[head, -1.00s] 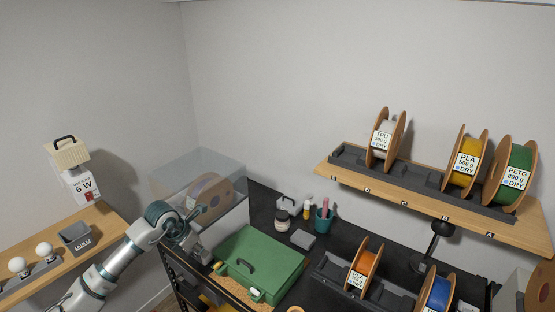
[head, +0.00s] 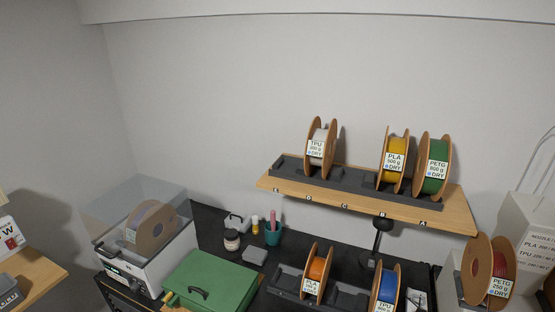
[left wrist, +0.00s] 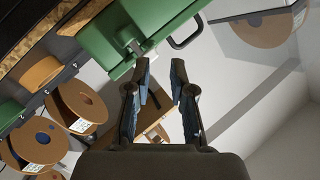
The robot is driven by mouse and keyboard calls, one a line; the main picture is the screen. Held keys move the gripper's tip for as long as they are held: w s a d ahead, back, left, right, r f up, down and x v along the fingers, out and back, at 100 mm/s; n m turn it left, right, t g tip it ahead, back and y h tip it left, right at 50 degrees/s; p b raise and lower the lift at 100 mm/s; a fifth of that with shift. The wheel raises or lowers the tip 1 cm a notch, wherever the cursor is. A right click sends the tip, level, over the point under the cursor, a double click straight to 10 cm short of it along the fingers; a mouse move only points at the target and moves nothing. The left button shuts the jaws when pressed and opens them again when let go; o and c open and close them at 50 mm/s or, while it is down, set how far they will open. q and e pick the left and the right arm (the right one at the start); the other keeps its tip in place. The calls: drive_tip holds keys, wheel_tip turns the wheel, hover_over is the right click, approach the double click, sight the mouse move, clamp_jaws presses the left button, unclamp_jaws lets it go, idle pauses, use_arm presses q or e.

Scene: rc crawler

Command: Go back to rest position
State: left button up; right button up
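My left gripper (left wrist: 161,66) shows only in the left wrist view. Its two fingers stand apart with nothing held between them. A green case (left wrist: 110,35) is beyond the fingertips at the top of that view. No part of my left arm shows in the head view now. My right gripper is in neither view.
A dark bench (head: 208,220) carries the green case (head: 205,282), a clear-lidded dryer box (head: 150,262) with a spool inside, and a teal cup (head: 272,236). A wooden wall shelf (head: 455,212) holds several spools. A red spool (head: 490,275) stands at right.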

use_arm(q)
drive_tip(key=s+f+n+g, duration=0.3)
drive_tip(key=s+f+g, duration=0.3)
drive_tip(key=s+f, duration=0.45)
drive_tip(key=s+f+n+g, duration=0.2)
drive_tip(key=s+f+g, duration=0.45)
drive_tip(key=s, duration=0.75)
wheel_tip(320, 180, down, 24)
drive_tip(key=s+f+g, duration=0.1)
drive_tip(key=s+a+f+g, duration=0.1)
drive_tip(key=s+a+f, duration=0.1)
drive_tip(key=s+f, duration=1.5)
drive_tip(key=shift+s+a+f+h, duration=0.15)
drive_tip(key=shift+s+f+h, duration=0.15)
drive_tip(key=shift+s, duration=0.65)
drive_tip(key=shift+g, duration=0.25)
